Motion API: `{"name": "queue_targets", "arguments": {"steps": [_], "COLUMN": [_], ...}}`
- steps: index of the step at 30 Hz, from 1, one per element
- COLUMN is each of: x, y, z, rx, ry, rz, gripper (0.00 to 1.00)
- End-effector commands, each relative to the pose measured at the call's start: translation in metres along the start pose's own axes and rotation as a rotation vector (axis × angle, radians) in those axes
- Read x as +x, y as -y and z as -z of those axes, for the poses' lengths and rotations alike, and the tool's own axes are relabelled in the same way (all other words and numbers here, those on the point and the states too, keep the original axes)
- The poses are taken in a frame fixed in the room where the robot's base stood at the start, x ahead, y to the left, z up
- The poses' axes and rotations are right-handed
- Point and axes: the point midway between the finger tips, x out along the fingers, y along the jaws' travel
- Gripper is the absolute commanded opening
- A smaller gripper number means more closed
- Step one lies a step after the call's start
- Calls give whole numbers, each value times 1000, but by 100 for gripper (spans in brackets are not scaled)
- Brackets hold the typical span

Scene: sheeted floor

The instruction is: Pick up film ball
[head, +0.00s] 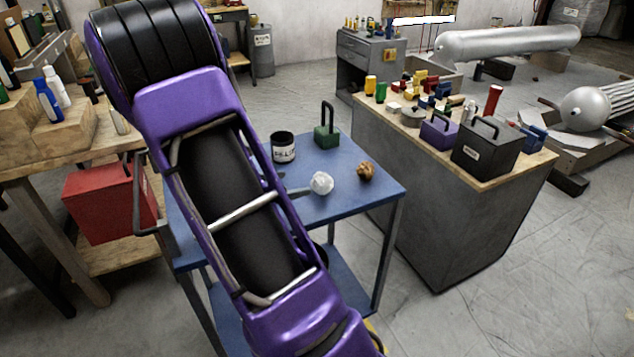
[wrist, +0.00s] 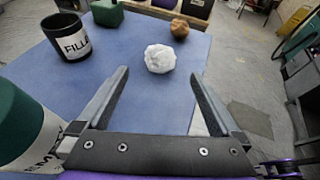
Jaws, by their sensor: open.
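A white crumpled ball (head: 321,183), which looks like the film ball, rests on the blue table top (head: 347,207). In the wrist view the white ball (wrist: 160,58) lies just ahead of my gripper (wrist: 158,76), roughly centred between the two fingertips. My gripper is open, with nothing between its fingers. In the head view my purple arm hides most of the gripper and the left part of the table. A brown crumpled ball (head: 366,172) sits to the right of the white one; it also shows in the wrist view (wrist: 180,28).
A black labelled tin (head: 284,150) and a green block with a handle (head: 326,134) stand behind the white ball. A green and white container (wrist: 32,130) is close to my left finger. A grey cabinet (head: 430,200) with a cluttered top stands right of the table.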

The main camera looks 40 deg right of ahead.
Motion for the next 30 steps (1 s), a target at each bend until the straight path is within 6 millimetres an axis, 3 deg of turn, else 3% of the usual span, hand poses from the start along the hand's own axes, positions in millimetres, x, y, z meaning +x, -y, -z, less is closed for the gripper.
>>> {"name": "queue_targets", "arguments": {"steps": [3,9,20,30], "x": [29,67,92,136], "y": [1,1,1,3], "z": [2,2,4,10], "rx": [1,3,4,6], "ry": [0,-1,-1,-2], "rz": [4,3,1,1], "gripper": [100,100,100,100]}}
